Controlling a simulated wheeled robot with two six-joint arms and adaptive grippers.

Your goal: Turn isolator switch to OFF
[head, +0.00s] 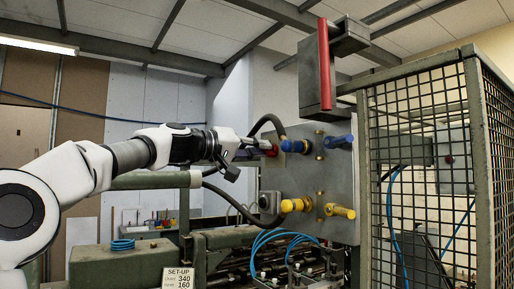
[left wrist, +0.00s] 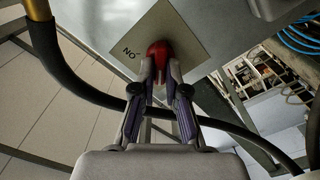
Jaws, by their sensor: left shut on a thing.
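The isolator switch is a red knob (left wrist: 160,50) on a pale square plate (left wrist: 192,38) in the left wrist view. Letters that look like "NO" from this camera angle stand to the left of the knob. My left gripper (left wrist: 161,78) is shut on the red knob, with a fingertip on each side of it. In the head view the red knob (head: 270,151) shows at the left side of a grey panel (head: 325,175), with my left gripper (head: 257,146) reaching it from the left. The knob's far side and part of the plate are hidden. My right gripper is not in view.
A red-handled bar (head: 324,65) is above the panel. A mesh cage (head: 430,170) stands at right. A dark hose (left wrist: 75,85) passes behind my gripper.

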